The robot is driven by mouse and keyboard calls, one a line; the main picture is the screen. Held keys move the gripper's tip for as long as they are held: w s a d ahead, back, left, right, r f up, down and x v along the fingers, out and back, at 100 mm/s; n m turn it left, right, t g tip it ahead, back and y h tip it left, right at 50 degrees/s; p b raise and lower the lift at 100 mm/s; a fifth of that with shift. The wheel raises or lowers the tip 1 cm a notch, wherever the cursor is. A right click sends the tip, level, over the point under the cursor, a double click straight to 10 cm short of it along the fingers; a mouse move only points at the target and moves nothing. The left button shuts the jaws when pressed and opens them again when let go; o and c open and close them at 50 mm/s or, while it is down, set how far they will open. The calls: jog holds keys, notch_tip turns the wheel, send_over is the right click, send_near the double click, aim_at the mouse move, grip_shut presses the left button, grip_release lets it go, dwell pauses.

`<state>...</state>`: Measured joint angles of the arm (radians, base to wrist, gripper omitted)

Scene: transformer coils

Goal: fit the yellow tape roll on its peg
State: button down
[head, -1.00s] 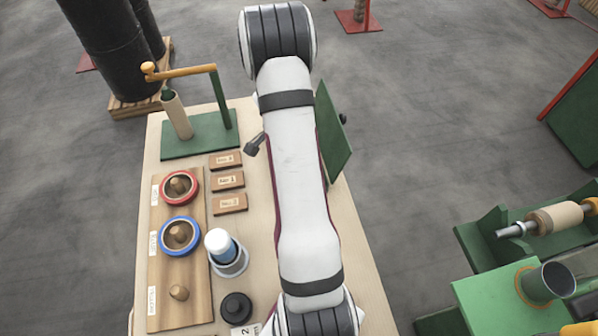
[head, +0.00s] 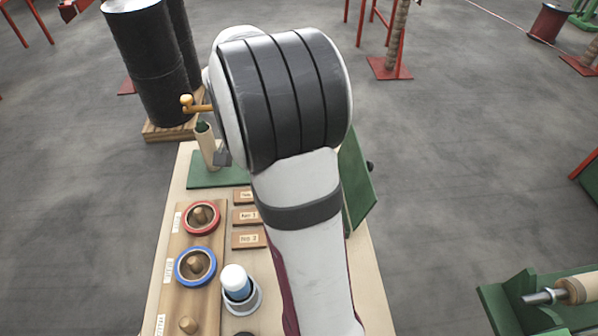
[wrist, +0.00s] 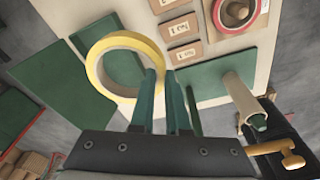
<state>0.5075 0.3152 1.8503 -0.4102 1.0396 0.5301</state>
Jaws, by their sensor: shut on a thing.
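The yellow tape roll (wrist: 94,69) is held by its rim in my gripper (wrist: 166,80), which shows only in the wrist view. The green fingers are shut on the near right side of the ring. The roll hangs above the table, apart from the board. In the head view, the wooden pegboard (head: 211,283) has a red roll (head: 201,217) on its far peg and a blue roll (head: 196,266) on its middle peg. The near peg (head: 188,324) is bare. My arm hides the gripper and the yellow roll in the head view.
Wooden number blocks (head: 246,216) lie beside the pegboard. A blue and white bottle (head: 236,282) stands in a grey holder to the right of the pegs.

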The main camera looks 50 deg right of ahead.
jog(key=w+a+r+n+t+y, duration=0.1)
jog(key=a+r+n, duration=0.35)
jog(key=a, duration=0.55)
jog(key=w+a+r+n, duration=0.1)
jog(key=a+r+n, duration=0.2)
jog(key=a+n, duration=0.55)
jog(key=shift+s+a+f+m+g+h, duration=0.25)
jog(key=shift+s+a+f+m, duration=1)
jog(key=shift+f+m, duration=2.1)
jog(key=shift+s+a+f+m+g+h, duration=0.1)
jog(key=shift+s+a+f+m+g, duration=0.3)
jog(key=shift+a+f+m, duration=2.25)
jog(key=shift+s+a+f+m+g+h, duration=0.25)
jog(key=shift+s+a+f+m, duration=0.65)
jog(key=shift+f+m, duration=3.1)
jog(key=shift+r+m, duration=0.6)
jog(key=shift+r, duration=0.05)
jog(key=shift+f, duration=1.65)
jog(key=shift+f, duration=0.15)
